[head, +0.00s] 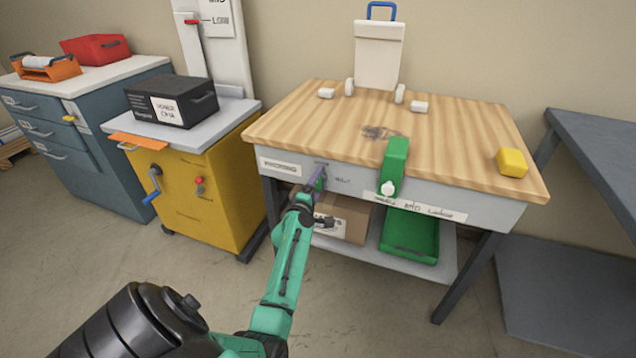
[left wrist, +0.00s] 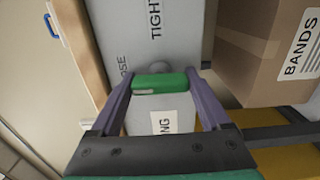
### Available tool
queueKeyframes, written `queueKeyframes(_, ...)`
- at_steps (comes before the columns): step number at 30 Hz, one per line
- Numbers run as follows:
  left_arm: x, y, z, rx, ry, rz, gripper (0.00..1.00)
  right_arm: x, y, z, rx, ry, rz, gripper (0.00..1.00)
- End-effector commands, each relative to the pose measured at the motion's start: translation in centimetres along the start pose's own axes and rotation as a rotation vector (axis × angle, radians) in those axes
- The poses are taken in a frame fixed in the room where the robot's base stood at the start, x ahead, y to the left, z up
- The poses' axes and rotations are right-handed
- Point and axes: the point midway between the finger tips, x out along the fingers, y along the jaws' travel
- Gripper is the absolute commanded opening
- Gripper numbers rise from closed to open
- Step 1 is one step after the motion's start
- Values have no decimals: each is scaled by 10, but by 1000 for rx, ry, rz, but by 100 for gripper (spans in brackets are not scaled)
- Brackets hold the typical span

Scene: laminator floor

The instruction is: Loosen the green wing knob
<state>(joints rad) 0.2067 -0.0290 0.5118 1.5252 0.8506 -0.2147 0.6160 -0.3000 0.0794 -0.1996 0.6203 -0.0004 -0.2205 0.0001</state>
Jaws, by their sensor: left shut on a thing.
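The green wing knob (left wrist: 160,83) sits on the grey front panel of the wooden-topped bench (head: 400,120). In the left wrist view it lies crosswise between the two purple fingers of my left gripper (left wrist: 160,92), which is shut on it. A round grey boss shows just beyond the knob, and the word TIGHT and a partly hidden word ending in OSE are printed on the panel. In the head view my left gripper (head: 316,180) is at the panel's left part and hides most of the knob. My right gripper is not in view.
A cardboard box (head: 352,220) and a green tray (head: 408,243) are on the shelf below the panel. A yellow cabinet (head: 215,190) stands left.

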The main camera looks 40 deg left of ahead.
Motion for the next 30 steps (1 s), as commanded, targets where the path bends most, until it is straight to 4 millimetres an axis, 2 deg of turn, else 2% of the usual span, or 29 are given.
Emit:
queueKeyframes(8, 1, 2, 1, -9, -2, 3, 25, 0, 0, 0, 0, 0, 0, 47)
queueKeyframes(9, 1, 2, 1, -9, -2, 3, 92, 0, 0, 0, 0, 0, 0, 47)
queueKeyframes(10, 1, 2, 1, -8, -2, 3, 100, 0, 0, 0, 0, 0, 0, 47)
queueKeyframes(20, -5, 0, 1, -5, -1, 1, 100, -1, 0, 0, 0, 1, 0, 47)
queueKeyframes(26, -38, -1, 1, -5, -1, -2, 100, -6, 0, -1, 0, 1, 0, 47)
queueKeyframes(30, -74, -2, 1, -3, -1, -3, 100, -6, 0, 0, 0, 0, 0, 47)
